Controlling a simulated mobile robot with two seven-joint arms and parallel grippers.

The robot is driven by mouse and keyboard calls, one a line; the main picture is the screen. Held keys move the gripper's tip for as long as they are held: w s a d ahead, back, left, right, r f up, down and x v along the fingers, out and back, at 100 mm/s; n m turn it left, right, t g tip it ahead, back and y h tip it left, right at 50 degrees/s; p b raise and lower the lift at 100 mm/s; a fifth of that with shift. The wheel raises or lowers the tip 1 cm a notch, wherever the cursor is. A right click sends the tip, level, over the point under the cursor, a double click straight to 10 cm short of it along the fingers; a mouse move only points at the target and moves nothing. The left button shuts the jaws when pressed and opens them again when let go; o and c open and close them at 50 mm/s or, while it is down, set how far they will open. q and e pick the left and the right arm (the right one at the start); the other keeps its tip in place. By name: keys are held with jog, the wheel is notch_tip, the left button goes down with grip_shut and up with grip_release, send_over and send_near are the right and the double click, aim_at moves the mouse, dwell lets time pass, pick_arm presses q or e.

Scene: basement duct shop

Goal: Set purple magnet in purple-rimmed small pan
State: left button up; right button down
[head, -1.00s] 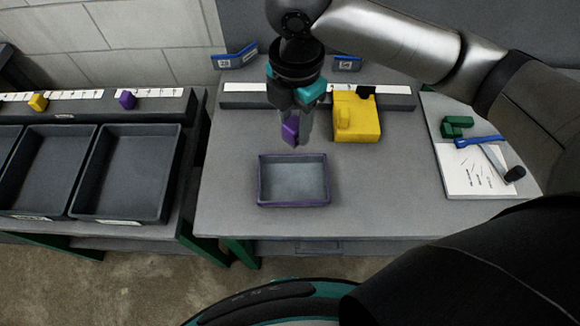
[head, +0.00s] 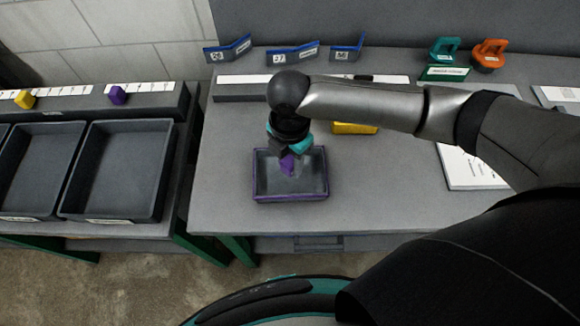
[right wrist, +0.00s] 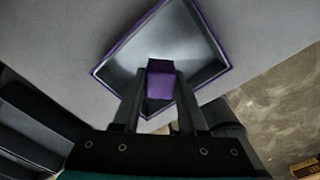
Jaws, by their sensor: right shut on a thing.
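The purple-rimmed small pan (head: 262,196) sits on the grey bench in front of me, and it fills the upper middle of the right wrist view (right wrist: 211,80). My right gripper (head: 287,166) is shut on the purple magnet (head: 287,164) over the pan. In the right wrist view the magnet (right wrist: 160,80) is between the two fingers, with the pan's floor behind it. I cannot tell whether the magnet touches the pan's floor. My left gripper is not in view.
Large grey bins (head: 122,216) stand on the left bench, with a yellow block (head: 25,99) and another purple block (head: 118,95) on a ledge behind them. A yellow thing (head: 355,128) is partly hidden behind my right arm. A white sheet (head: 470,172) lies at right.

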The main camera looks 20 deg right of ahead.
aim_at(290, 170)
jog(key=shift+f, duration=1.6)
jog(key=shift+f+b, duration=0.2)
jog(key=shift+b, duration=0.1)
jog(key=shift+c, duration=2.2)
grip_release()
jog(key=shift+r, duration=0.1)
notch_tip(290, 170, up, 12)
jog(key=shift+r+p, duration=0.15)
jog(key=shift+p, duration=0.95)
